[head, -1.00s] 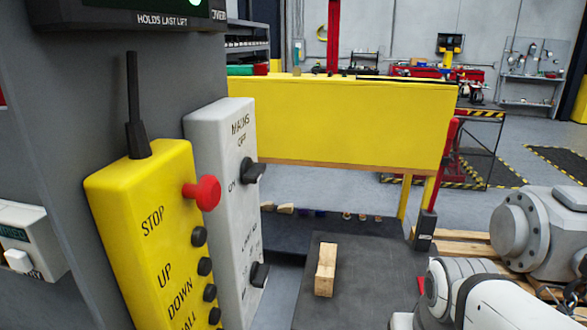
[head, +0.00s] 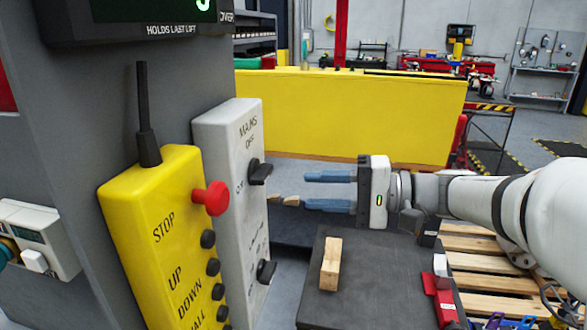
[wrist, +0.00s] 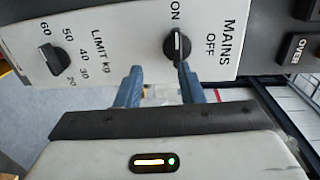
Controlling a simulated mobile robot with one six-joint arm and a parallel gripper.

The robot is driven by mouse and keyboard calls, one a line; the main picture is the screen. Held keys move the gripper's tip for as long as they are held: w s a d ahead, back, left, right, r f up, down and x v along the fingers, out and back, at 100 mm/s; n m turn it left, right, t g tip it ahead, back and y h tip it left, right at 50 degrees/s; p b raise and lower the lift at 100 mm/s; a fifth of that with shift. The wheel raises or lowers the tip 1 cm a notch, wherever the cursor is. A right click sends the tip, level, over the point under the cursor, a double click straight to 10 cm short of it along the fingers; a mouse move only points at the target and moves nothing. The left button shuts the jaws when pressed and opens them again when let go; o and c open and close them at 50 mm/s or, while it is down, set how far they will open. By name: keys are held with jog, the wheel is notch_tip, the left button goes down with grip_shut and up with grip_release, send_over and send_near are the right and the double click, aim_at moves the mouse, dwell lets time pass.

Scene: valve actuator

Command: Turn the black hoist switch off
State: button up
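The white control panel (head: 222,150) reads MAINS, OFF and ON around a black rotary switch (head: 259,172). In the wrist view this switch (wrist: 176,46) has its bar in line with the ON mark, with OFF to its right. My gripper (head: 306,191) is open and empty, its blue fingers pointing left toward the panel. In the head view a gap shows between the fingertips and the switch. In the wrist view my gripper (wrist: 159,68) has its right fingertip just below the switch and its left fingertip to the left of it.
A second black knob (wrist: 48,60), marked LIMIT kg, sits lower on the panel. A yellow pendant (head: 165,240) with a red stop button (head: 211,198) stands beside the panel. A wooden block (head: 330,262) lies on a dark surface below my gripper. A yellow barrier (head: 350,115) stands behind.

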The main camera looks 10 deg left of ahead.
aim_at(270, 173)
jog(key=shift+y, duration=0.5)
jog(key=a, duration=0.2)
jog(key=w+a+r+p, duration=0.1)
jog(key=a, duration=0.4)
jog(key=shift+w+a+r+p, duration=0.25)
jog(key=shift+a+r+p, duration=0.15)
